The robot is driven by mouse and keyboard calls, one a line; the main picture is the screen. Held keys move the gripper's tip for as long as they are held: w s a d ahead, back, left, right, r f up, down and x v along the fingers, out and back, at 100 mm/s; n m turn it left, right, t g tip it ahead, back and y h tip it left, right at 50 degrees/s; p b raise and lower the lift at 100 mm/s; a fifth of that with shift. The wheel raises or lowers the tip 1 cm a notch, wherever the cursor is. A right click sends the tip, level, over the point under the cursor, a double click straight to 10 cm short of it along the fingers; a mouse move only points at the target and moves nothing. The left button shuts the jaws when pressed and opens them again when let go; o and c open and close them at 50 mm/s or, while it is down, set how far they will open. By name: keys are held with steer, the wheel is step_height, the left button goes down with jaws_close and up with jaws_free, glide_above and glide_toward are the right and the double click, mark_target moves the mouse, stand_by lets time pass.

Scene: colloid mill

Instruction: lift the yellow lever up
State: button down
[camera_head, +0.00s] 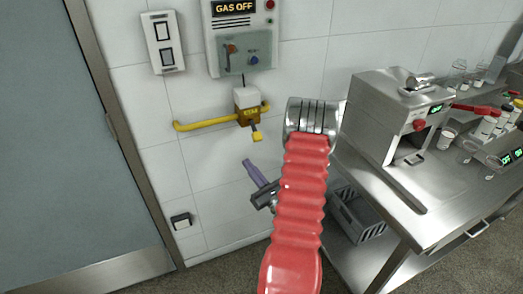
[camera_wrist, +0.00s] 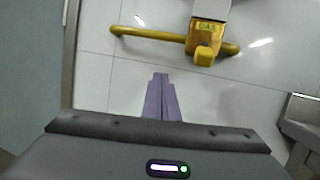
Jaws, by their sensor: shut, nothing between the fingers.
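The yellow lever (camera_head: 256,135) hangs down from the yellow gas valve (camera_head: 249,116) on the tiled wall. In the wrist view the lever's end (camera_wrist: 205,56) shows just below the valve's GAS label (camera_wrist: 208,27). My gripper (camera_head: 248,163) has purple fingers, which are shut with nothing between them. It is below and slightly left of the lever, apart from it. In the wrist view the fingertips (camera_wrist: 161,76) point up toward the pipe, left of and below the lever.
A yellow pipe (camera_head: 203,124) runs left from the valve. Above is a control panel (camera_head: 241,40) reading GAS OFF, with a switch plate (camera_head: 163,42) beside it. A steel table (camera_head: 425,217) with a machine (camera_head: 385,112) stands right. A door (camera_head: 50,150) is at left.

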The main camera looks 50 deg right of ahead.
mark_target(255, 132)
steer(key=s+d+f+m+g+h, duration=0.2)
steer(key=s+d+f+m+h, duration=0.1)
steer(key=s+d+f+h, duration=0.1)
steer(key=shift+s+d+h, duration=0.35)
steer(key=shift+s+h, duration=0.05)
steer(key=shift+s, duration=0.25)
steer(key=w+d+r, duration=0.3)
steer(key=w+r, duration=0.3)
steer(key=shift+w+d, duration=0.2)
steer(key=shift+d, duration=0.15)
steer(key=shift+s+r, duration=0.1)
steer(key=shift+s, duration=0.1)
stand_by(0.5)
steer(key=shift+r+g, duration=0.1)
steer(key=shift+g, duration=0.2)
